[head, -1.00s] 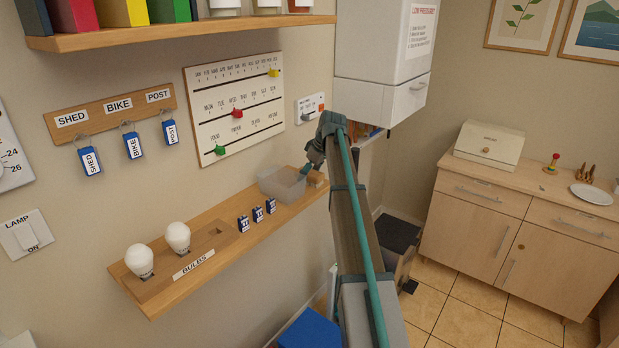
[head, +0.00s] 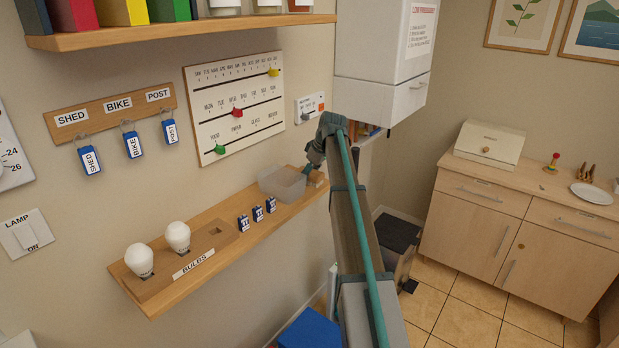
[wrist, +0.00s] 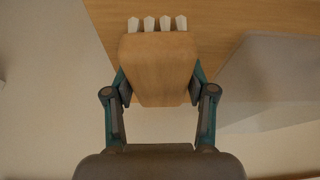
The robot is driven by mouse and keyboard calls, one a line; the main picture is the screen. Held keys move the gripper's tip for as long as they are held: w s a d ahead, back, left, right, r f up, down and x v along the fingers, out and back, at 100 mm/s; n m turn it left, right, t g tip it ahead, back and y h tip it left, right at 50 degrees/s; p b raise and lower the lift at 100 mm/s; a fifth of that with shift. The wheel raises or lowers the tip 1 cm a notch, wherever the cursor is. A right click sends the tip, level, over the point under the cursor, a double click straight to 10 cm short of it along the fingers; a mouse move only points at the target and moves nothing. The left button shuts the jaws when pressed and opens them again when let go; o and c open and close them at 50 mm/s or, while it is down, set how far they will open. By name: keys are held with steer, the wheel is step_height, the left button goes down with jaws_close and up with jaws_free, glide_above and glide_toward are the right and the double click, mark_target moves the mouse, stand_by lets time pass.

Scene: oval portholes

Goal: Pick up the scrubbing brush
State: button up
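The scrubbing brush is a wooden block with a row of white bristle tufts. It fills the upper middle of the wrist view (wrist: 158,72), bristles at the far end. In the head view the brush (head: 317,180) is a small, partly hidden block at the right end of the wooden shelf (head: 175,292). My gripper (wrist: 159,88) has one finger against each side of the block and looks shut on it. In the head view my gripper (head: 309,170) is small and partly hidden by my arm. I cannot tell whether the brush touches the shelf.
A translucent grey tub (head: 283,184) stands just beside the brush; its side also shows in the wrist view (wrist: 270,80). Several small blue tags (head: 257,214) and two bulbs (head: 177,236) are farther left along the shelf. A white boiler (head: 385,60) hangs above right.

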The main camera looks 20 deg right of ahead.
steer(key=c, duration=0.6)
steer(key=shift+r, duration=0.1)
steer(key=shift+r, duration=0.45)
step_height(320, 180, up, 2)
steer(key=shift+w+r+b, duration=0.1)
steer(key=shift+b, duration=0.3)
steer(key=s+a+r+b, duration=0.2)
steer(key=s+r+b, duration=0.2)
steer(key=s+r, duration=0.6)
steer(key=s, duration=0.4)
steer(key=shift+a, duration=0.15)
steer(key=shift+r, duration=0.1)
